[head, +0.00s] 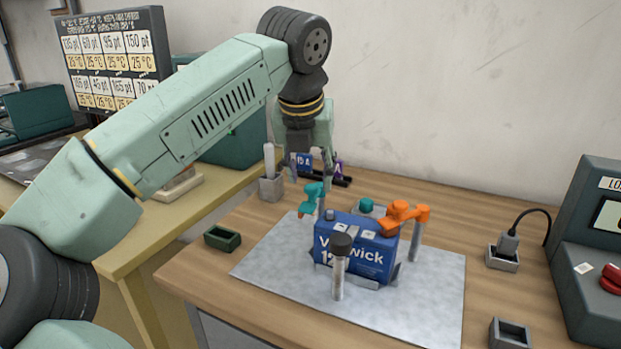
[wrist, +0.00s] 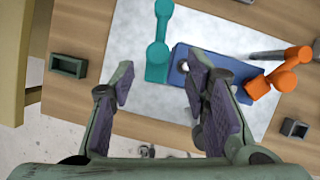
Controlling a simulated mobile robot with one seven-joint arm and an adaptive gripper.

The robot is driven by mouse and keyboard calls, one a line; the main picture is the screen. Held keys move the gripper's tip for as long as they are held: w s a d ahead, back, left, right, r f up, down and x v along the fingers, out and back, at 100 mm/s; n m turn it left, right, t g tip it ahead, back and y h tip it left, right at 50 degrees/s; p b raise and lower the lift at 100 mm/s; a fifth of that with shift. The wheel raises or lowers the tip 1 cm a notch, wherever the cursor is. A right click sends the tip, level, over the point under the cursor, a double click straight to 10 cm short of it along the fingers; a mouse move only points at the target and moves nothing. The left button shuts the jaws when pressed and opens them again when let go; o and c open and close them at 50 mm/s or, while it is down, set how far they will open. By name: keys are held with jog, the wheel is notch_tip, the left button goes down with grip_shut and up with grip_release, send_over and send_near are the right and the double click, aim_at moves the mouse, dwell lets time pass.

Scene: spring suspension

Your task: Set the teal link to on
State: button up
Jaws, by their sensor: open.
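The orange link (head: 402,215) reaches from a grey post onto the battery's right end. My gripper (head: 322,172) is above and behind the teal link in the head view. In the wrist view my gripper (wrist: 162,82) is open and empty, and the teal link's near end shows between its fingers.
A grey post with a black cap (head: 340,265) stands in front of the battery. A green tray (head: 222,238) lies left of the plate, and a grey pen cup (head: 271,186) stands behind it. A plug in a socket box (head: 503,250) and a console (head: 595,265) are at the right.

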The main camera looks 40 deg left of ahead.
jog(key=s+d, duration=0.4)
jog(key=s, duration=0.6)
jog(key=shift+s+d, duration=0.2)
jog(key=shift+f, duration=0.1)
